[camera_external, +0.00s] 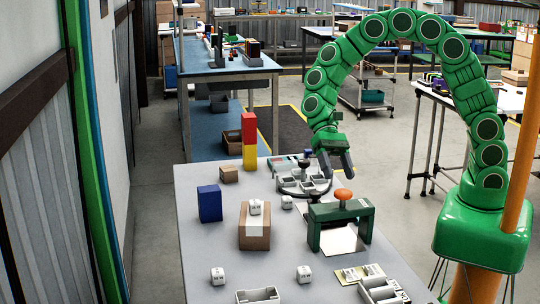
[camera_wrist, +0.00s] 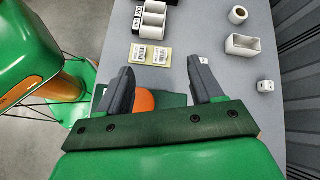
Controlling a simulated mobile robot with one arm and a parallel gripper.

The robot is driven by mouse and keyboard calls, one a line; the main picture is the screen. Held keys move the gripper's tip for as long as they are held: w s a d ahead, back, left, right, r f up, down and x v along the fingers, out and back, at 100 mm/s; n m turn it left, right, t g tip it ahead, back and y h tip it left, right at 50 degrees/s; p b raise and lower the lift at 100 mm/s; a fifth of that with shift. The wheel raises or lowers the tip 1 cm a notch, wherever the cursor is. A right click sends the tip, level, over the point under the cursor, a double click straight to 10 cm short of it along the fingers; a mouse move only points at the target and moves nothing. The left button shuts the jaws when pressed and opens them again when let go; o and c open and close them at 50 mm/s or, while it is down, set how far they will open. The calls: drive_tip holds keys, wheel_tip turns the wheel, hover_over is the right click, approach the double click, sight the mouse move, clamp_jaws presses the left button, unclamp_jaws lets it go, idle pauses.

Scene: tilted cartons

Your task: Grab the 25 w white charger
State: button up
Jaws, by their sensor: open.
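Several small white blocks that look like chargers are on the grey table. One (camera_external: 255,207) is on top of a brown carton, one (camera_external: 287,202) sits just right of the carton, and two (camera_external: 217,276) (camera_external: 304,273) are near the front. I cannot read a wattage on any. In the wrist view one white block (camera_wrist: 265,86) shows at right, and another (camera_wrist: 204,61) is partly hidden behind a finger. My gripper (camera_external: 338,174) is open and empty above the table's far right part, apart from all of them. Its spread fingers show in the wrist view (camera_wrist: 160,68).
A green press frame with an orange knob (camera_external: 343,195) stands just in front of my gripper. The brown carton (camera_external: 255,235), a blue box (camera_external: 209,204) and a red-yellow column (camera_external: 249,140) stand at left. Label cards (camera_external: 360,273) and a white tray (camera_external: 258,297) lie near the front.

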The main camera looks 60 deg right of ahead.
drive_tip(key=w+a+f+m+g+y, duration=0.2)
drive_tip(key=w+a+f+m+y, duration=0.15)
drive_tip(key=a+f, duration=0.85)
approach(303, 267)
drive_tip(key=shift+s+a+f+m+h, duration=0.15)
drive_tip(key=shift+s+a+h, duration=0.1)
drive_tip(key=shift+s+a, duration=0.3)
drive_tip(key=shift+s+a+f+m+h, duration=0.1)
drive_tip(key=shift+s+a+f+h, duration=0.1)
drive_tip(key=shift+s+a, duration=0.3)
drive_tip(key=shift+x, duration=3.75)
drive_tip(key=shift+w+a, duration=0.15)
drive_tip(key=shift+c, duration=0.3)
drive_tip(key=c, duration=1)
drive_tip(key=shift+r, duration=0.1)
